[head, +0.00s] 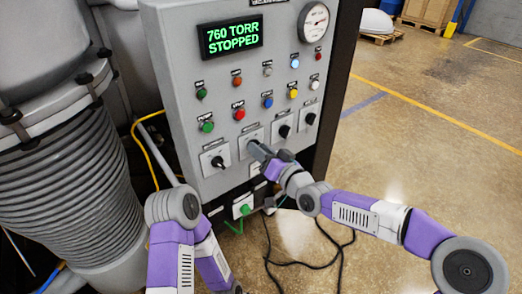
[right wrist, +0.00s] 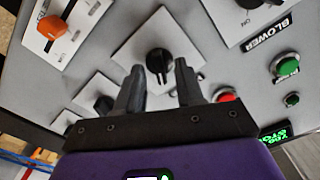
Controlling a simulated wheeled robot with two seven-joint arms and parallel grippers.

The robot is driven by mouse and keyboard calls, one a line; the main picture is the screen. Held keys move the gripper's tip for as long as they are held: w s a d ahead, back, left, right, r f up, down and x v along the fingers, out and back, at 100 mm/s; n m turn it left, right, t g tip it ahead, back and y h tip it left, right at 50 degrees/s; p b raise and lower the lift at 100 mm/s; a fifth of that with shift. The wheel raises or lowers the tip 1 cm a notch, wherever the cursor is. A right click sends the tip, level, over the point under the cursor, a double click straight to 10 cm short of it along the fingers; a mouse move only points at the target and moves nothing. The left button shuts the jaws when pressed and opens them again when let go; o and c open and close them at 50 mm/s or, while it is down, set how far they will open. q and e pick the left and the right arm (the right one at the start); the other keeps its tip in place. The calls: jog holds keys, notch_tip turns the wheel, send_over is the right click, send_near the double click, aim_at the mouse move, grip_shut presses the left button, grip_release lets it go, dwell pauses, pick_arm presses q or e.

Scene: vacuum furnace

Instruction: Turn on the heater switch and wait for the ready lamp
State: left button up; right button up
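The grey control panel (head: 185,60) has a row of black rotary switches on white plates. I cannot read which is the heater switch. My right gripper (head: 254,148) is at the second switch plate from the left (head: 247,136) and hides its knob in the head view. In the right wrist view, my right gripper (right wrist: 159,85) is open, with a black knob (right wrist: 159,62) ahead between its fingers, not gripped. Round lamps and buttons, such as a green one (head: 201,93) and an orange one (head: 237,81), sit above; which is the ready lamp cannot be told. My left gripper is not visible.
The display (head: 230,36) reads 760 TORR STOPPED, beside a round gauge (head: 314,22). The right wrist view shows an orange switch (right wrist: 53,27) and a BLOWER label (right wrist: 268,32). A ribbed vessel (head: 70,200) stands left. Black cables (head: 300,264) lie on the floor.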

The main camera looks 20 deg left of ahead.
jog(key=p+v, duration=0.1)
jog(key=v, duration=0.6)
jog(key=shift+s+d, duration=0.1)
jog(key=shift+d, duration=0.05)
jog(key=s+d+f+m+g+h+p, duration=0.1)
jog(key=s+d+f+h, duration=0.15)
jog(key=f, duration=0.65)
jog(key=s+d+f+m+g+h, duration=0.1)
jog(key=d+f+m+g+h, duration=0.15)
jog(key=f, duration=0.55)
jog(key=s+d+f+m+g+h+p, duration=0.1)
jog(key=d+f, duration=0.2)
jog(key=f, duration=0.6)
jog(key=s+d+f+m+g+h, duration=0.1)
jog(key=s+d+f, duration=0.4)
jog(key=s, duration=0.5)
jog(key=s+d+f+m+g+h+p, duration=0.1)
jog(key=s+d+f+g+h, duration=0.2)
jog(key=s+f, duration=0.6)
jog(key=d+f+g, duration=0.1)
jog(key=d+g, duration=0.1)
jog(key=d, duration=0.1)
jog(key=shift+s+f, duration=0.2)
jog(key=shift+s, duration=0.15)
dwell(2.0)
